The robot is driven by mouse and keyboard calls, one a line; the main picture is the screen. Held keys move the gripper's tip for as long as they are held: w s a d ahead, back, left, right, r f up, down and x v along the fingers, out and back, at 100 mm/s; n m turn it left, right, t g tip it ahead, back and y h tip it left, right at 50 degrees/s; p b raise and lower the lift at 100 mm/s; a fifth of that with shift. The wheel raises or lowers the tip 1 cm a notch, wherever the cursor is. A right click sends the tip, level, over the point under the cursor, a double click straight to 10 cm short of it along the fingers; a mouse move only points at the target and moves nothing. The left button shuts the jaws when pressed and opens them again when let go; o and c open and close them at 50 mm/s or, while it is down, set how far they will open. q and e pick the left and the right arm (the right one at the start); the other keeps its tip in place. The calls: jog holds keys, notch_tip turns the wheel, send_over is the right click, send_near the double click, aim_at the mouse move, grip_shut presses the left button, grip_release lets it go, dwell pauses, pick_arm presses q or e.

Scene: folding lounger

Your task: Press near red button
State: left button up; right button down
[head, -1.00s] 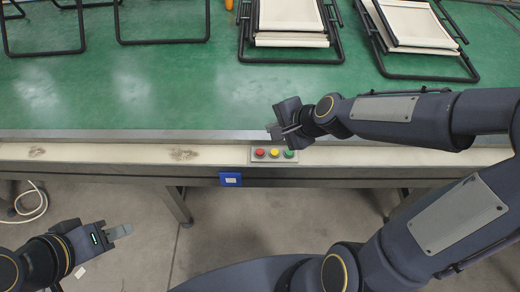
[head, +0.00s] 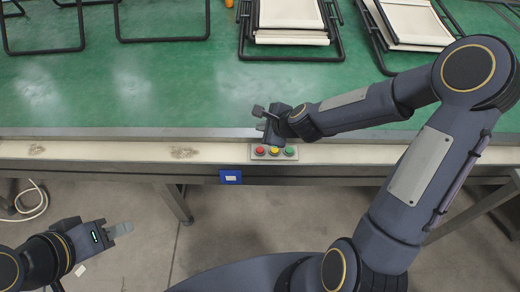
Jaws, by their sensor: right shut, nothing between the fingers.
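The red button (head: 260,151) is the leftmost of three on a grey button panel (head: 253,158) at the table's front edge. Beside it are a yellow button (head: 275,152) and a green button (head: 290,152). My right gripper (head: 262,119) shows just above and behind the red button in the picture, shut and empty, and I see a gap between it and the button. Its height over the panel is hard to judge. My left gripper (head: 121,230) is at the lower left, away from the table and holding nothing visible; its fingers overlap in this view.
The green table (head: 140,95) is clear in front. Folded loungers with cream fabric (head: 290,15) and black frames (head: 180,40) lie at the back. A blue box (head: 230,177) hangs on the front edge. A white hose (head: 35,205) lies on the floor at the left.

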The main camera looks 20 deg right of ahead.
jog(key=b, duration=0.6)
send_over(263, 152)
notch_tip(263, 152, down, 7)
jog(key=shift+f, duration=0.15)
jog(key=shift+f+b, duration=0.4)
dwell(1.1)
jog(key=shift+f+b, duration=0.4)
jog(key=shift+b, duration=0.1)
jog(key=shift+f+b, duration=0.4)
jog(key=shift+b, duration=0.1)
dwell(0.5)
jog(key=shift+r, duration=0.15)
jog(key=shift+r+p, duration=0.65)
jog(key=shift+r, duration=0.05)
jog(key=shift+r, duration=0.1)
